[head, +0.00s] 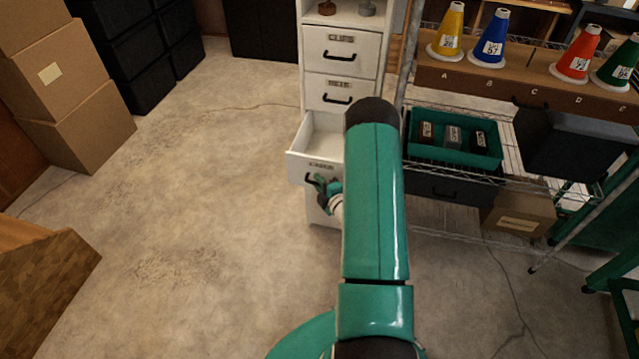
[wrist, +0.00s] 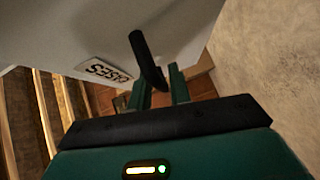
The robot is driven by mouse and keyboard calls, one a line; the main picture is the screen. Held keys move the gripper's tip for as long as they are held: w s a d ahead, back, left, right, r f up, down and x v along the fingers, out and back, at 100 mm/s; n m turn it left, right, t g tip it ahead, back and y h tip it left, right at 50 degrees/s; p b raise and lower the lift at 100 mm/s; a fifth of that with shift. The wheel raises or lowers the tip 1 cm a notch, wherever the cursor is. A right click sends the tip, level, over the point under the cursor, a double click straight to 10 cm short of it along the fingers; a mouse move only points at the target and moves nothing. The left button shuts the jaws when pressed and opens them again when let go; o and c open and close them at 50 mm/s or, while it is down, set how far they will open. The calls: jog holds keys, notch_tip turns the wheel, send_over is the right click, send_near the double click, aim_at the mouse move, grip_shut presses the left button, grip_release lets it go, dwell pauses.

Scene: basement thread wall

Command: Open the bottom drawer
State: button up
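A narrow white cabinet (head: 312,70) stands at the middle of the head view. Its lowest labelled drawer (head: 300,164) is pulled well out, and its empty-looking inside shows. My gripper (head: 325,187) is at the drawer front by the handle. In the wrist view its two green fingers (wrist: 160,90) are apart, with the handle's end between them and a gap visible. My arm hides the cabinet's right side.
The two drawers above, "CLIPS" (head: 340,52) and a second one (head: 340,94), are shut. A wire shelf with a green bin (head: 455,138) and coloured cones (head: 492,40) stands right. Cardboard boxes (head: 75,95) are at left. The floor (head: 200,200) left of the drawer is clear.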

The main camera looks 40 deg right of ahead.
jog(key=v, duration=1.4)
jog(key=shift+w, duration=0.15)
jog(key=w+a+r+m+g, duration=0.1)
jog(key=w+r+m+g, duration=0.2)
jog(key=w+r, duration=0.8)
jog(key=s+a+r+m+g+h, duration=0.1)
jog(key=a+r+m+g, duration=0.35)
jog(key=r, duration=0.85)
jog(key=s+a+r+m+g+y, duration=0.1)
jog(key=s+a+r+m, duration=0.2)
jog(key=s+a+r, duration=0.3)
jog(key=s+a+r+m+g+y, duration=0.2)
jog(key=s+a+r+m, duration=0.2)
jog(key=s+a, duration=1.1)
notch_tip(320, 180, up, 3)
jog(key=shift+s+a+r, duration=0.15)
jog(key=shift+s+a, duration=0.05)
jog(key=shift+a, duration=0.95)
